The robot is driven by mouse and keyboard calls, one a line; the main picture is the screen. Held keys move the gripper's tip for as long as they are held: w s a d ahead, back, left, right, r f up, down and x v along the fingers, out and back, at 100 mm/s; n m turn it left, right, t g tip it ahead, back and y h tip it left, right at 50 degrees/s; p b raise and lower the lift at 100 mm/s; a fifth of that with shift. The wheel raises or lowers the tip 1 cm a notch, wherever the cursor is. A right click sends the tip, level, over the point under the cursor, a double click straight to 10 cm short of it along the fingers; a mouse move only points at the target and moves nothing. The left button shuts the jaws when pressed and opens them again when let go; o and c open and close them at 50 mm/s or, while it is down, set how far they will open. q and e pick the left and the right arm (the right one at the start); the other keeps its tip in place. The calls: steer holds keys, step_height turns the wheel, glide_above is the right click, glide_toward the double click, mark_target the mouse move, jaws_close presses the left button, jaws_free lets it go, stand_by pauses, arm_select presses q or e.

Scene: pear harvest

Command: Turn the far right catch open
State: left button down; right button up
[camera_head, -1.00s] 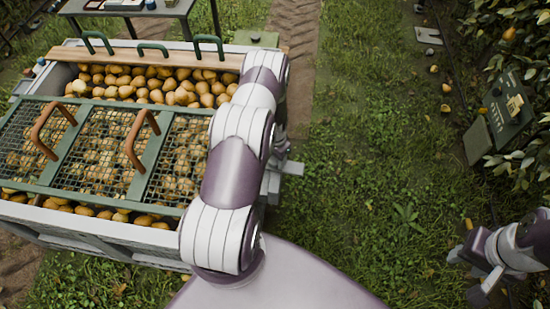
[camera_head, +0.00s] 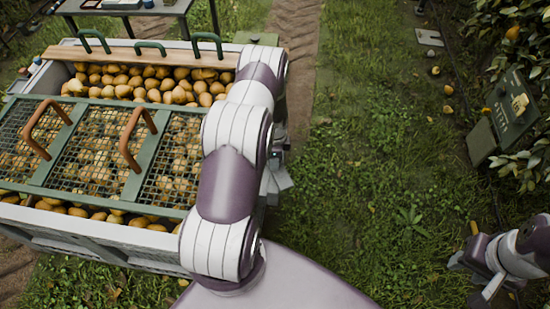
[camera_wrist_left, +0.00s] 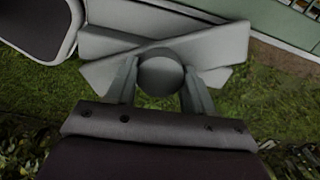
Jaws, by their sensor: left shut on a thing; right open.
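In the left wrist view the catch (camera_wrist_left: 215,50) is a pale grey bar crossing another grey plate at an angle, with a round knob (camera_wrist_left: 160,73) at its middle. My left gripper (camera_wrist_left: 160,90) has a finger on each side of the knob and is shut on it. In the head view, part of the grey catch (camera_head: 281,178) shows at the right side of the bin, tilted. My left arm hides most of this corner and the left gripper there. My right gripper (camera_head: 468,280) is open and empty at the lower right, above the grass.
The pale bin (camera_head: 110,253) holds many pears under a green-framed mesh lid (camera_head: 137,184) with orange-brown handles. A wooden board (camera_head: 165,58) with green handles lies across its back. A dark green box (camera_head: 504,115) stands at the right by leaves. Grass between is mostly open.

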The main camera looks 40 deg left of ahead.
arm_select(q)
steer(key=m+b, duration=0.1)
steer(key=m, duration=0.5)
stand_by(0.7)
steer(key=shift+c, duration=2.1)
jaws_free()
step_height(320, 180, up, 13)
steer(key=shift+f, duration=0.1)
